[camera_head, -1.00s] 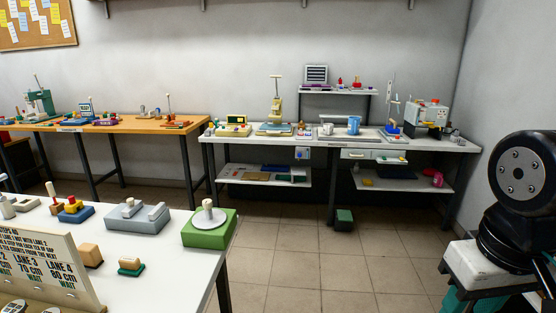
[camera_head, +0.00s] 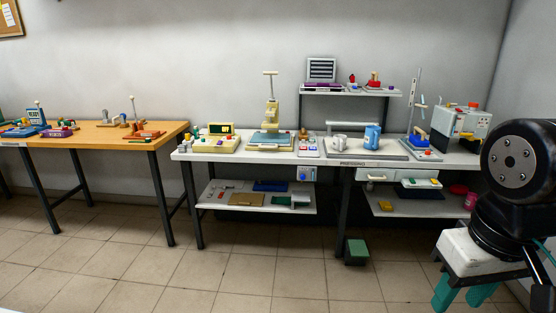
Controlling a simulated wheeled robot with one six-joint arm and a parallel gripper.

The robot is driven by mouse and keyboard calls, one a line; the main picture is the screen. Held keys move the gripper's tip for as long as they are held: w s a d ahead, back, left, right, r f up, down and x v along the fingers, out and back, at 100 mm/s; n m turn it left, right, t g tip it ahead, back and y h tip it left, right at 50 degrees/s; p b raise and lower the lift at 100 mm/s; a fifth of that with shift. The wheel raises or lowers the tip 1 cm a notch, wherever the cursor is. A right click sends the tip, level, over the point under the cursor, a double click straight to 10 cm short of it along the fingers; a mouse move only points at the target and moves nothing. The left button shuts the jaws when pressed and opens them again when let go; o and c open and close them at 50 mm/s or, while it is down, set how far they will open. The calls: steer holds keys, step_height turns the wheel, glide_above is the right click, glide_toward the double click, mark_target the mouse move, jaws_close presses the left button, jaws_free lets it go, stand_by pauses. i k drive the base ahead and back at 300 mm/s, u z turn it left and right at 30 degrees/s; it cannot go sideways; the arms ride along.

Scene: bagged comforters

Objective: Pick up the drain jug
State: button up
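A blue jug (camera_head: 372,137) with a pale handle stands upright on a grey tray (camera_head: 391,151) on the white bench along the back wall. It is the likeliest drain jug, though I cannot read a label on it. A small grey mug-like vessel (camera_head: 340,142) is to its left. My gripper (camera_head: 463,297), with a white body and teal fingers, hangs at the lower right. Its fingers are apart and nothing shows between them. It is well in front of the bench, far from the jug.
The white bench (camera_head: 240,157) also carries a sewing-machine-like device (camera_head: 271,120), a boxy machine (camera_head: 461,125) and a raised shelf (camera_head: 340,91) behind the tray. A green box (camera_head: 356,252) sits on the floor under the bench. The tiled floor (camera_head: 230,270) ahead is clear.

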mark_target(339, 141)
steer(key=i, duration=2.65)
steer(key=u, duration=2.25)
steer(key=i, duration=0.45)
steer(key=z, duration=4.2)
